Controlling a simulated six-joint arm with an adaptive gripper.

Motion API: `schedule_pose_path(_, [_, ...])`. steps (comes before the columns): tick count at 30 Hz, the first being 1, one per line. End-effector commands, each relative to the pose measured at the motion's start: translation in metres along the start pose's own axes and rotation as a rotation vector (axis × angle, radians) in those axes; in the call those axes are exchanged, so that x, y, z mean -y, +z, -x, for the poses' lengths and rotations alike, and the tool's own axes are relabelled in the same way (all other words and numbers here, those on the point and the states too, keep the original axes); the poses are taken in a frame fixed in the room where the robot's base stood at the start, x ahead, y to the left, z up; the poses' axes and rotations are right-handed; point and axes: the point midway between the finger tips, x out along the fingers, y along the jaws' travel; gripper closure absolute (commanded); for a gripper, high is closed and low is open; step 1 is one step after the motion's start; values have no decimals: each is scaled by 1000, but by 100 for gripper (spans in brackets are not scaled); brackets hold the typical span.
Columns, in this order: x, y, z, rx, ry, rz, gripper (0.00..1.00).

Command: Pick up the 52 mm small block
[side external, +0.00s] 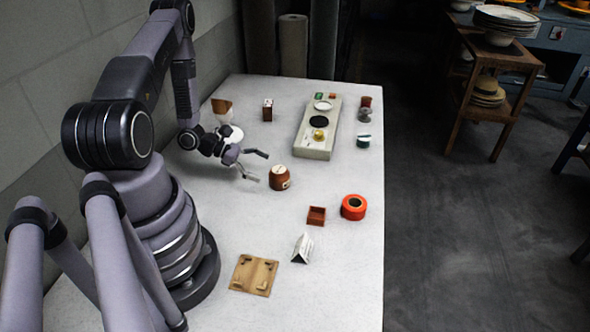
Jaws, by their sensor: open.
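My gripper (261,167) is open and empty above the table, left of the middle, with its fingers pointing right. A brown rounded jar (279,178) with a pale label stands just beyond the fingertips, apart from them. No single thing is clearly the 52 mm small block. A small reddish-brown square piece (316,216), with a recessed-looking top, sits to the right and nearer the camera. A small upright brown block with a pale top (267,111) stands farther back. A small reddish-brown piece (366,101) is at the back right, partly hidden by a grey object.
An orange-red tape roll (353,207) lies near the right edge of the table (345,270). A folded white card (302,248) and a wooden board (254,275) are in front. A long pale device (318,128), a green-and-white item (363,141) and a grey object (365,115) stand behind.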

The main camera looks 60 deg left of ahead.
Motion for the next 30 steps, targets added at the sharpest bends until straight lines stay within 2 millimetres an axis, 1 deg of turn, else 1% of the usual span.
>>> schedule_pose_path(6, [1, 0, -33, -1, -6, -2, 10])
schedule_pose_path(9, [1, 0, -46, 0, -6, -2, 10])
schedule_pose_path(12, [1, 0, -52, -1, -3, -2, 10])
schedule_pose_path(18, [0, 0, -52, -1, -2, -2, 10])
schedule_pose_path(19, [0, 0, -52, -1, -2, -2, 11])
schedule_pose_path(30, [0, 0, -52, -1, -3, -2, 59])
